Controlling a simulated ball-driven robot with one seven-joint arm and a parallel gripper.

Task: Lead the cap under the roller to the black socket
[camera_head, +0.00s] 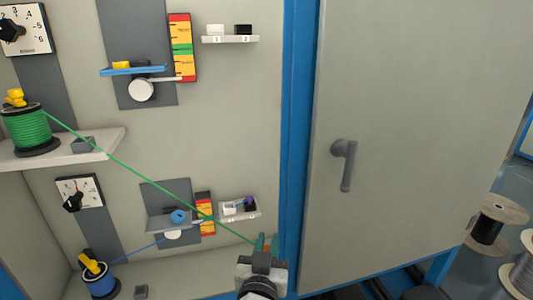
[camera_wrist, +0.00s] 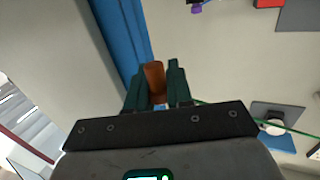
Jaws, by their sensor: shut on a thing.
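My gripper (camera_head: 266,242) is at the bottom centre of the head view, shut on a brown-orange cap (camera_wrist: 154,80). The green cable (camera_head: 150,176) runs taut from the green spool (camera_head: 25,128) down right to my gripper. The upper white roller (camera_head: 141,90) sits under a blue plate (camera_head: 132,71), up left of my gripper; the green cable passes below it, apart from it. The upper black socket (camera_head: 244,29), by label 2, stands on a small shelf (camera_head: 230,39), beside the white socket (camera_head: 215,30), far above my gripper. Both look empty.
A lower station has a blue spool (camera_head: 100,283), a roller (camera_head: 173,234), a white socket (camera_head: 229,208) and a purple piece (camera_head: 250,202) at a black socket. A blue post (camera_head: 298,100) and a closed door (camera_head: 415,100) stand right. Bare wall lies below the upper shelf.

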